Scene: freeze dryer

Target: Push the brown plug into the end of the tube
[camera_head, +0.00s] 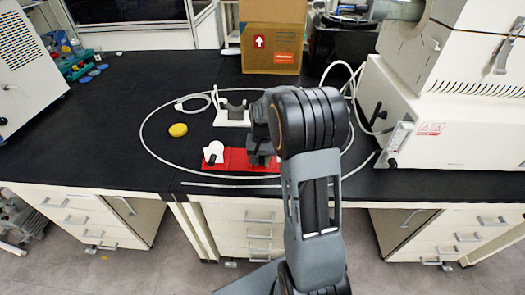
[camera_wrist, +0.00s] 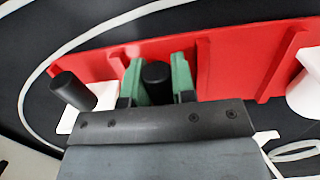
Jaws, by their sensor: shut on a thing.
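My gripper (camera_wrist: 157,82) has green fingertips and is shut on a dark, round-topped cylinder (camera_wrist: 156,74) over the red tray (camera_wrist: 225,62). The cylinder looks nearly black, so I cannot tell for sure that it is the brown plug. In the head view my arm and wrist hide the fingertips and the held piece. A thin white tube (camera_head: 143,143) lies in a wide loop on the black bench. One stretch (camera_head: 225,185) runs along the front edge, with an end at the left. The held piece is not seen touching the tube.
The red tray bears a white holder (camera_head: 213,150) at its left. A white stand with a grey cradle (camera_head: 233,112) is behind it. The cream machine (camera_head: 445,125) stands right, a cardboard box (camera_head: 272,38) behind. The left bench is mostly clear.

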